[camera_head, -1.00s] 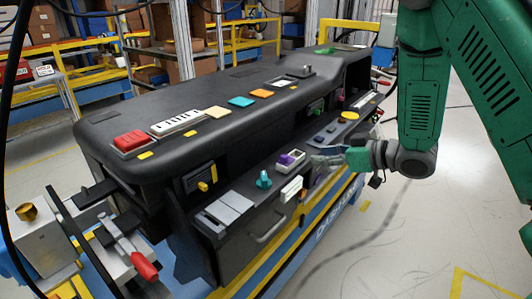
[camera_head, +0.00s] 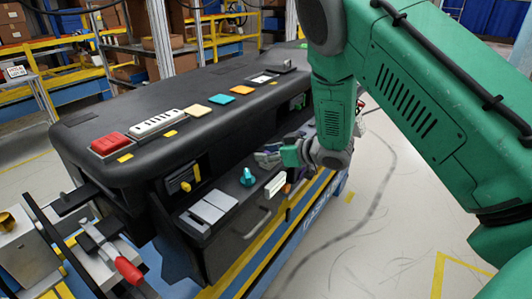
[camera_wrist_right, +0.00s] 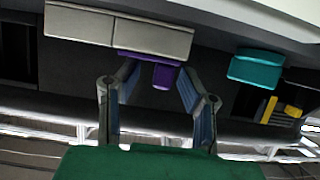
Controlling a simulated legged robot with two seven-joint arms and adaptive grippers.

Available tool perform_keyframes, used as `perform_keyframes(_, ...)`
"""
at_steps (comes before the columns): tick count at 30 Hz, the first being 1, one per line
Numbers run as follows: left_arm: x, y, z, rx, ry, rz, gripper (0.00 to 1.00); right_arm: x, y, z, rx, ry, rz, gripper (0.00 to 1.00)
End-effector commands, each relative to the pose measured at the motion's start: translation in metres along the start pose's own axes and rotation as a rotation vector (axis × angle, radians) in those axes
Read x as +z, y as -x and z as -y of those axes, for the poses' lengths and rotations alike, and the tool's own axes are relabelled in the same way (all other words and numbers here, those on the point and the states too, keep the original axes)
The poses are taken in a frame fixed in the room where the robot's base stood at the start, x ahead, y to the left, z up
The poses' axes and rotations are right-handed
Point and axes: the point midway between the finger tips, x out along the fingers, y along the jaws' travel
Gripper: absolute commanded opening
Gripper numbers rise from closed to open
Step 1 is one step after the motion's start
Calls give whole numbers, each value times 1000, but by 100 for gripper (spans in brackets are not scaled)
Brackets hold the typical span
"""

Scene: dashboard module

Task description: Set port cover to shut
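The dashboard module (camera_head: 215,118) is a long black console with coloured controls. Which part is the port cover is not certain. In the right wrist view a purple tab (camera_wrist_right: 163,76) shows beside pale grey panels (camera_wrist_right: 118,27). My right gripper (camera_wrist_right: 158,82) is open, with its two fingers on either side of the purple tab; whether they touch it I cannot tell. In the head view the right gripper (camera_head: 268,158) is over the front ledge, right of the teal knob (camera_head: 247,177), and hides the purple part. My left gripper is not in view.
A yellow lever (camera_head: 186,186) and a grey two-panel part (camera_head: 207,211) are farther left. A red-handled fixture (camera_head: 128,269) stands at lower left. Floor at right is clear.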

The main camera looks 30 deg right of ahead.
Motion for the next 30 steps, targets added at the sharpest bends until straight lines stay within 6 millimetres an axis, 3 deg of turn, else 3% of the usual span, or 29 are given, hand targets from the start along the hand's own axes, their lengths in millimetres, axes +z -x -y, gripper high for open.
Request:
perform_keyframes(2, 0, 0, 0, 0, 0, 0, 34, 0, 0, 0, 0, 0, 0, 34)
perform_keyframes(6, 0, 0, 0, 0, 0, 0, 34, 0, 0, 0, 0, 1, 1, 0)
perform_keyframes(11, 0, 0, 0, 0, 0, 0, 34, 0, 0, -1, 0, 1, 1, 0)
perform_keyframes(21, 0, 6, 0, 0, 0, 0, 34, -2, 0, -48, 1, 2, -2, 0)
perform_keyframes(30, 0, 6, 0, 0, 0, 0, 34, -1, 0, -50, 2, 3, -1, 0)
